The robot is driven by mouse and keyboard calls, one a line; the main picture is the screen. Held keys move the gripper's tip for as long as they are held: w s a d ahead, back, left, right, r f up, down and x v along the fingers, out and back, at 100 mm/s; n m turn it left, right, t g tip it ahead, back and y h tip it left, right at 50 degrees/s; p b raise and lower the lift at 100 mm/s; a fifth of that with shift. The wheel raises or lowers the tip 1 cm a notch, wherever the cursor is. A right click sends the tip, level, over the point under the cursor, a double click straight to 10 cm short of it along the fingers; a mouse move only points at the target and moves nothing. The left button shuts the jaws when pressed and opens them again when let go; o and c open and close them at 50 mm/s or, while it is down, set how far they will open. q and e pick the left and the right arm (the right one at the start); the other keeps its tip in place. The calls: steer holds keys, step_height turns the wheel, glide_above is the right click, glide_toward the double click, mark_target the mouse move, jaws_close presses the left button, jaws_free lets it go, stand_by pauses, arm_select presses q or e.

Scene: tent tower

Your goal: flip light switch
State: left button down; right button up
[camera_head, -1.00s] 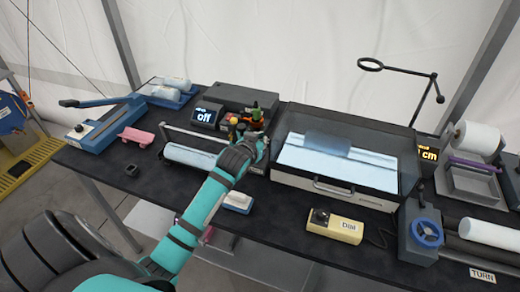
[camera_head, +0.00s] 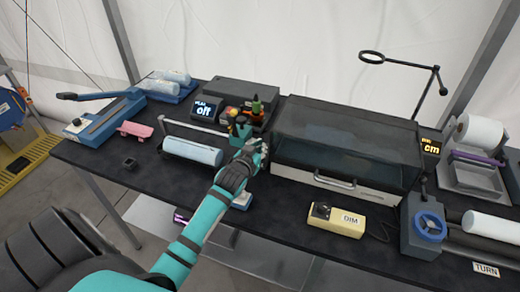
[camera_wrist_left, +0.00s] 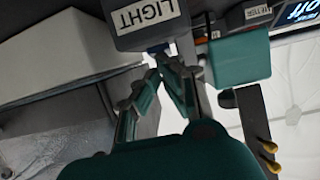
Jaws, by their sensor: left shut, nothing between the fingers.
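A grey box labelled LIGHT (camera_wrist_left: 150,22) is at the top of the left wrist view, with a small blue switch (camera_wrist_left: 158,48) at its lower edge. My left gripper (camera_wrist_left: 165,62) is shut and empty, its fingertips at or very near the switch; I cannot tell if they touch. In the head view my left gripper (camera_head: 256,150) is at the left side of a wide dark box with a clear cover (camera_head: 345,145). The inside of that box is dark. The gripper hides the switch in the head view. My right gripper is not in view.
A yellow DIM box (camera_head: 337,219) sits in front of the wide box. The table's front left is mostly clear.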

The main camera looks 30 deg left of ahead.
arm_select(q)
steer(key=shift+w, duration=0.1)
steer(key=shift+w+a+r, duration=0.15)
steer(key=shift+w+r, duration=0.2)
steer(key=shift+w, duration=0.3)
